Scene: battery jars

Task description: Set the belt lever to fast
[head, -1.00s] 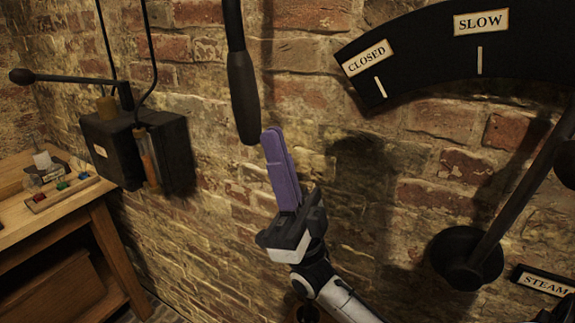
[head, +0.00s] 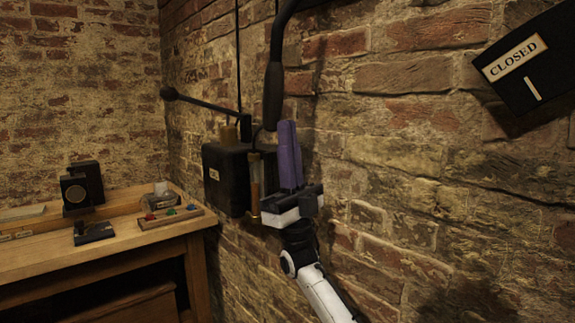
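No lever in the head view carries a readable belt or fast label. A black lever with a ball knob (head: 168,93) sticks out to the left above a black wall box (head: 226,180). A long black handle (head: 273,95) hangs down at the top middle. My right gripper (head: 287,124), with purple fingers, points up just below and right of that handle's lower end, in front of the brick wall. Its fingers lie together with nothing visible between them. I cannot tell whether it touches the handle. My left gripper is out of view.
A black plate marked CLOSED (head: 524,66) is on the wall at the upper right. A wooden bench (head: 110,250) stands at the left, holding a small tray with coloured pieces (head: 170,216) and a dark device (head: 82,187).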

